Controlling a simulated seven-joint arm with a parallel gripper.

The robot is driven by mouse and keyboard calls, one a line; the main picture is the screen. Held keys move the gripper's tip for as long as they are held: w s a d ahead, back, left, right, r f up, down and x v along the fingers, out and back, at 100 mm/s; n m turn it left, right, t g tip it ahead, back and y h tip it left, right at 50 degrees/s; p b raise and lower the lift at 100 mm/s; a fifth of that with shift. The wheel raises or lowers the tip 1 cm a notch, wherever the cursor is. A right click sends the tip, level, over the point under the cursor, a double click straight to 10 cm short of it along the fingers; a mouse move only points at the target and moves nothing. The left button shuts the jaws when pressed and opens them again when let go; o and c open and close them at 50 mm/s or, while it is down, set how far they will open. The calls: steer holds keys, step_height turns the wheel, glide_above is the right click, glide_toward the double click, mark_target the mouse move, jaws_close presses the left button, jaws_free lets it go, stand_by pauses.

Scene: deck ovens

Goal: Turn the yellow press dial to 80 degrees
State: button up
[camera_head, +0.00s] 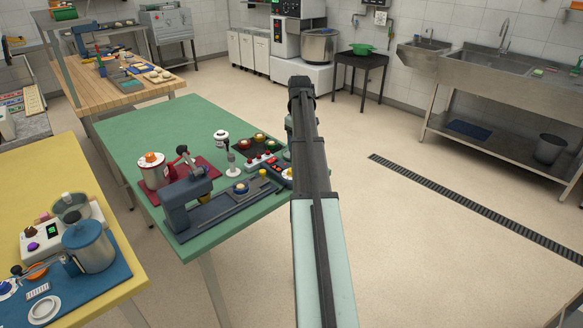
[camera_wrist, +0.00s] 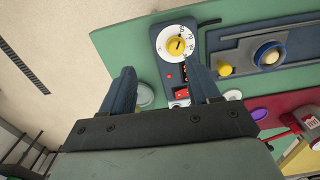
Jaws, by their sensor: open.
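The yellow press dial (camera_wrist: 176,46) sits on a round white plate with dark scale marks, in the upper middle of the wrist view. A dark pointer line shows on the knob, but the scale numbers are too small to read. In the head view the dial (camera_head: 287,174) shows at the green table's right side, partly covered by my arm. My gripper (camera_wrist: 158,66) is open and empty. Its right fingertip appears just below the dial plate and its left fingertip lies left of it. The knob is not between the fingers. My fingers are hidden in the head view.
Red buttons (camera_wrist: 181,93) lie below the dial. A red tray and a lever stand further left on the green table (camera_head: 140,125). Open floor lies right.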

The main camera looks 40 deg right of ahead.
step_height(320, 180, up, 4)
steer(key=w+a, duration=0.2)
steer(key=a, duration=0.1)
steer(key=f, duration=1.4)
steer(key=shift+s+d, duration=0.25)
steer(key=shift+r, duration=0.1)
steer(key=c, duration=1)
